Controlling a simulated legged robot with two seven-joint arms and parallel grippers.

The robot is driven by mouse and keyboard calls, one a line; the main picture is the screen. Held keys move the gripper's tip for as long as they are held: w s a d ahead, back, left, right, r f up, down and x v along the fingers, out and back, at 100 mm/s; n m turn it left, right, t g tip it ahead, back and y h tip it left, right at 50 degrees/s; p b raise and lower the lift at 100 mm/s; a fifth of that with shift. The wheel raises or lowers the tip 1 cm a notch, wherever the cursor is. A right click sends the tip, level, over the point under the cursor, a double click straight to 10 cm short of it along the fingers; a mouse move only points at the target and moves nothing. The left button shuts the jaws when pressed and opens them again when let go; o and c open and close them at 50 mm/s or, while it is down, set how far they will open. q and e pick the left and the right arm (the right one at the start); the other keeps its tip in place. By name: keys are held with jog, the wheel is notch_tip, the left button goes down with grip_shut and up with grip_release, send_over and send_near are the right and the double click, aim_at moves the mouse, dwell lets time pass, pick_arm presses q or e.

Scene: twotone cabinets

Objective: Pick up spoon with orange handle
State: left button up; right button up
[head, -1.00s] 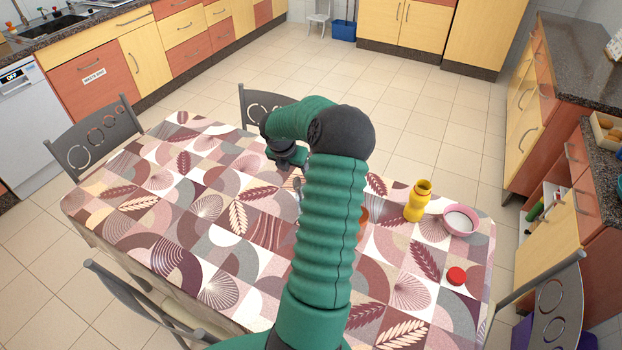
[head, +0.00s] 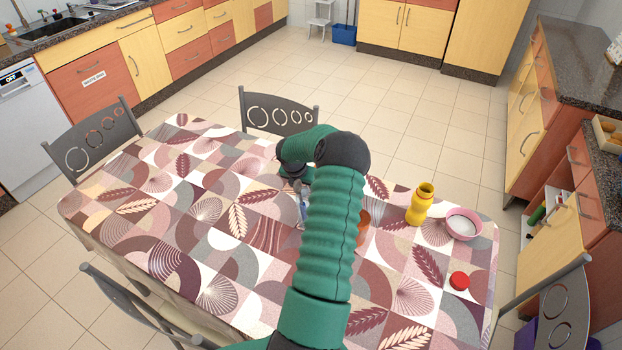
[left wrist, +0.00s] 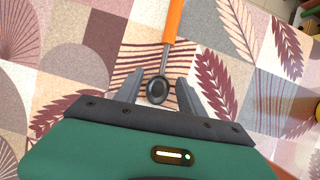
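The spoon (left wrist: 158,88) lies on the patterned tablecloth in the left wrist view, its dark bowl toward me and its orange handle (left wrist: 173,22) running up past the top edge. My left gripper (left wrist: 160,86) is open, with one finger on each side of the spoon's bowl. I cannot tell its height above the cloth. In the head view my green left arm reaches over the table, with the left gripper (head: 303,206) partly hidden behind it. I cannot make out the spoon there. My right gripper is in neither view.
On the table (head: 150,215) a yellow bottle (head: 419,206), a pink bowl (head: 463,224) and a red lid-like disc (head: 459,281) stand to the right. An orange-brown object (head: 363,227) is half hidden by my arm. Chairs surround the table; its left part is clear.

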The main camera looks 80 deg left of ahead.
pick_arm(q)
grip_shut()
